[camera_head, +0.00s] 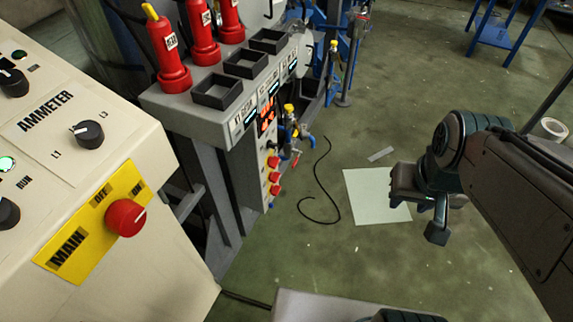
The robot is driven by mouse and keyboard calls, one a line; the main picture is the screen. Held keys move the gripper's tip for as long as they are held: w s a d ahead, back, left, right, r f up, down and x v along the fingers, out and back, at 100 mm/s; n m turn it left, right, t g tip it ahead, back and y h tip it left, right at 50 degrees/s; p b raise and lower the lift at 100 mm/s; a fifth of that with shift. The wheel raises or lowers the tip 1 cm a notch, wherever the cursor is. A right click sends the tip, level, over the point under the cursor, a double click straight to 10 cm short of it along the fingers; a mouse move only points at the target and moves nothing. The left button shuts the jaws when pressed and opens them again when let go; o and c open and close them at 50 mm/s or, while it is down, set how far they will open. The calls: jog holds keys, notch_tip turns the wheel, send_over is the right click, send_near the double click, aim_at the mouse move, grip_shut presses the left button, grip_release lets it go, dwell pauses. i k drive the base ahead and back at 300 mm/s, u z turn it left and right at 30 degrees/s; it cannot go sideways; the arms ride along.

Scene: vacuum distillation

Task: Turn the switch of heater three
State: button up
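The grey heater unit (215,126) stands left of centre, with a row of labelled panels along its front edge. Red lit digits (266,113) show on its front face, and several red knobs on yellow plates (274,177) run down below them. The labels are too small to read, so I cannot tell which knob is heater three's. My gripper (421,211) is to the right of these knobs, over the floor and well apart from them. Its two fingers look spread, with nothing between them.
A cream control cabinet (150,165) with a red main switch (125,217) fills the left. Red cylinders (169,55) stand on the heater unit. A pale sheet (368,195) and black cable (320,180) lie on the floor. Blue frames (497,30) stand at the back right; open floor lies between.

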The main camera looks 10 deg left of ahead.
aim_at(275, 191)
jog(key=k, duration=0.4)
jog(key=u, duration=0.75)
jog(key=i, duration=0.5)
